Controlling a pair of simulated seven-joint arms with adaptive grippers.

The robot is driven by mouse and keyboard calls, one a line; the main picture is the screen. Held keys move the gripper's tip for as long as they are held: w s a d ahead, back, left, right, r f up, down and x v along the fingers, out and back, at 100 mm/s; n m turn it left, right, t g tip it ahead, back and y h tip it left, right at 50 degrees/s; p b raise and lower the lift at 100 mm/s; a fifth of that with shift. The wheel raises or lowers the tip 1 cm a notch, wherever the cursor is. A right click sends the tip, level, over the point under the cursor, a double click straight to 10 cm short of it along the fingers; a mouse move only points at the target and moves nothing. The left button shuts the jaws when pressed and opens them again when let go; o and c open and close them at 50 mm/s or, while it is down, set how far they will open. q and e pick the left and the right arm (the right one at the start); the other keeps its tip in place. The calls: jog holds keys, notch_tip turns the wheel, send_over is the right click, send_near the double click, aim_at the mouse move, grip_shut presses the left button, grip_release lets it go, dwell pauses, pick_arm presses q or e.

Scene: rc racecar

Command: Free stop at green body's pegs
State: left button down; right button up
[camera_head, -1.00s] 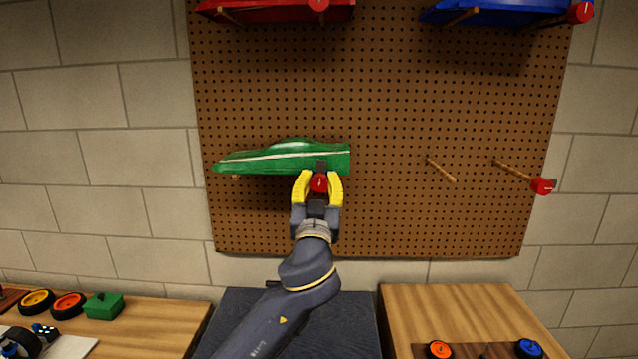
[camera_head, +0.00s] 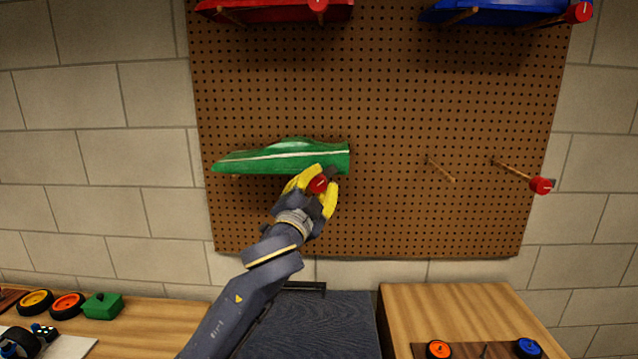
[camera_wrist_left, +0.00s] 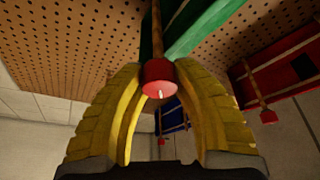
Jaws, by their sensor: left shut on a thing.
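The green car body (camera_head: 285,157) rests on its pegs on the pegboard, nose to the left. It shows at the top of the left wrist view (camera_wrist_left: 205,22). My left gripper (camera_head: 321,181), with yellow fingers, is at the body's lower right end. It is shut on a red stop (camera_head: 318,184). In the left wrist view the stop (camera_wrist_left: 158,78) sits between the fingertips, at the end of a wooden peg (camera_wrist_left: 157,30) beside the green body. The stop appears still on the peg. My right gripper is out of view.
The pegboard (camera_head: 390,215) also holds a red body (camera_head: 275,12) and a blue body (camera_head: 495,14) above. To the right are a bare peg (camera_head: 440,169) and a peg with a red stop (camera_head: 541,186). Wooden tables (camera_head: 160,325) with wheels and parts stand below.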

pick_arm(q)
jog(key=m+g, duration=0.1)
jog(key=m, duration=0.4)
jog(key=shift+r+g+h, duration=0.1)
jog(key=shift+g+h, duration=0.2)
jog(key=shift+g, duration=0.1)
jog(key=shift+m+g, duration=0.7)
jog(key=shift+m, duration=1.1)
jog(key=c, duration=1)
grip_release()
jog(key=shift+d+f, duration=0.1)
jog(key=shift+f, duration=0.1)
jog(key=v, duration=1.2)
jog(key=shift+r, duration=0.15)
